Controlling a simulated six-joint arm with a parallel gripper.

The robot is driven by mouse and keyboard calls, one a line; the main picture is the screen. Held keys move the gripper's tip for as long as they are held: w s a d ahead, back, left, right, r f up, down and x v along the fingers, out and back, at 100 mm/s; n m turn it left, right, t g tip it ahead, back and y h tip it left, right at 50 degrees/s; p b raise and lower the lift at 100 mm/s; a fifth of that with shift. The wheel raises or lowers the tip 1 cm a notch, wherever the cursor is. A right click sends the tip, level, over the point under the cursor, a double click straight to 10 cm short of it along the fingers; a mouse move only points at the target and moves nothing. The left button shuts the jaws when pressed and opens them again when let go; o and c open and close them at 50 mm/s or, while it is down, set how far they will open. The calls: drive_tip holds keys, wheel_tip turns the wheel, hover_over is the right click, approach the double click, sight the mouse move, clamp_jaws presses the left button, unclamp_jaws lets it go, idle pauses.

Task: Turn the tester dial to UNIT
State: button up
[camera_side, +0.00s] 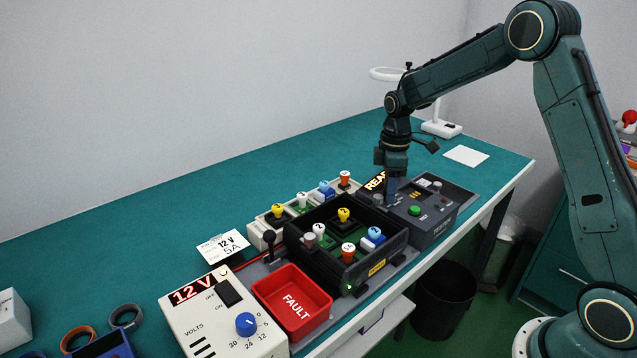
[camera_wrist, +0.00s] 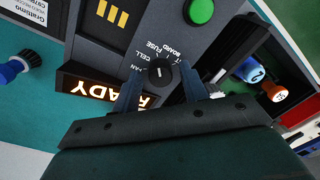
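The tester (camera_side: 433,232) is a dark grey box at the right end of the row of equipment. Its black round dial (camera_wrist: 160,72) shows in the wrist view, with a small white mark on top. FAN, CELL, FUSE and BOARD are printed around it; I can read no UNIT label. I cannot tell for sure which label the mark points to. My gripper (camera_wrist: 160,78) points down over the dial with its blue fingers apart, one on each side. I see small gaps and cannot tell any contact. In the side view my gripper (camera_side: 391,191) hides the dial.
A lit READY display (camera_wrist: 100,88) and a green button (camera_wrist: 199,11) are close to the dial. A black rack (camera_side: 378,263) with colored plug parts stands beside the tester. A red FAULT bin (camera_side: 262,291) and a 12 V supply (camera_side: 205,325) are further left.

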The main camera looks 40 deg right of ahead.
drive_tip(key=c, duration=0.8)
drive_tip(key=shift+o, duration=0.2)
drive_tip(key=shift+m, duration=0.4)
drive_tip(key=m, duration=0.3)
drive_tip(key=shift+r+m, duration=0.1)
drive_tip(key=shift+m, duration=0.2)
drive_tip(key=m, duration=0.3)
drive_tip(key=shift+m, duration=0.3)
drive_tip(key=m, duration=0.4)
drive_tip(key=shift+t, duration=0.3)
drive_tip(key=shift+m, duration=2)
